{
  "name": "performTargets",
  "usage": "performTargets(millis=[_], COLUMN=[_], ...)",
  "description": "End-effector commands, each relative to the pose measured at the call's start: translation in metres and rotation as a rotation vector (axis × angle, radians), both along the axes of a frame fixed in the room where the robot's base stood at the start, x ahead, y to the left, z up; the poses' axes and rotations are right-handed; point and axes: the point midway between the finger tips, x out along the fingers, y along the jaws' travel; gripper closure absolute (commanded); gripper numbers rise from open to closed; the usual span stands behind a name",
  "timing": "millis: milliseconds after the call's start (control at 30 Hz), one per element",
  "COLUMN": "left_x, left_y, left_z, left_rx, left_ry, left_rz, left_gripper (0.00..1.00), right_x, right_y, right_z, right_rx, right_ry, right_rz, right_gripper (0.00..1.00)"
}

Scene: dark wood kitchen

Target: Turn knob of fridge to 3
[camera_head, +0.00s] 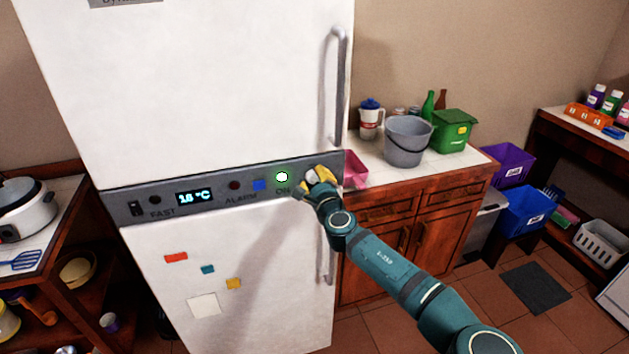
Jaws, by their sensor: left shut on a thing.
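The white fridge (190,80) has a grey control panel (215,180) across its middle, between the upper and lower doors. My left gripper (319,176), with yellow fingertips, is at the right end of this panel. It is shut on the fridge knob, which the fingers mostly hide. The knob's numbers and pointer cannot be read. My right gripper is not in view.
The upper door handle (338,88) rises just above my left gripper; the lower handle (326,262) is below it. A counter (460,160) at the right holds a grey bucket (408,141), a green bin (453,130) and a pink container (355,169) close to the gripper.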

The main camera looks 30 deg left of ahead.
Motion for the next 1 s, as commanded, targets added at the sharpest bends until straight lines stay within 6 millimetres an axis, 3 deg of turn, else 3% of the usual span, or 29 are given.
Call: performTargets(millis=[400,1000], left_x=[0.0008,0.0007], left_y=[-0.0004,-0.0003], left_z=[0.0012,0.0011], left_rx=[0.153,0.183], left_ry=[0.175,0.212], left_rz=[-0.003,-0.002], left_gripper=[1.0,1.0], right_x=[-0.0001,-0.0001], right_y=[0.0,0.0], right_z=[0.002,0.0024], right_rx=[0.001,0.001], right_ry=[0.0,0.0], right_rz=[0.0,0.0], right_gripper=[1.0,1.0])
